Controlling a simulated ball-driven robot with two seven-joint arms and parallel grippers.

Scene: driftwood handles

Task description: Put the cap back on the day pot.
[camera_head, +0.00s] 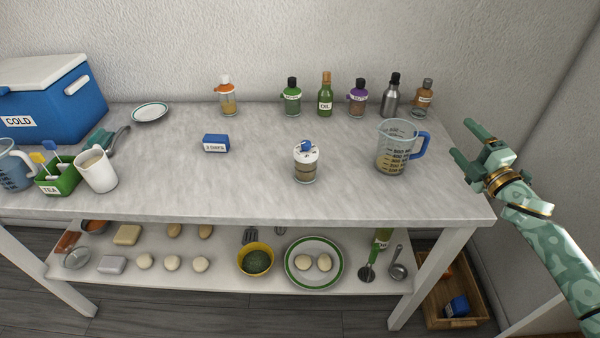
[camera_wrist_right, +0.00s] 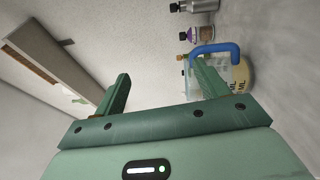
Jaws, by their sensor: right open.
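A small clear jar (camera_head: 305,172) stands upright on the tabletop right of centre. It has a white top with dark marks and a blue piece (camera_head: 306,146) on it; I cannot tell whether that piece is its cap or sits properly. A blue block labelled with a number of days (camera_head: 215,143) lies to its left. My right gripper (camera_head: 460,138) is open and empty, off the table's right end, beyond the measuring jug from the jar. It also shows open in the right wrist view (camera_wrist_right: 160,75). My left gripper is out of view.
A measuring jug (camera_head: 397,150) with a blue handle stands between my right gripper and the jar. Several bottles (camera_head: 325,97) line the back. A wooden crate (camera_head: 440,318) holding a blue item (camera_head: 457,306) is on the floor. The tabletop's front middle is clear.

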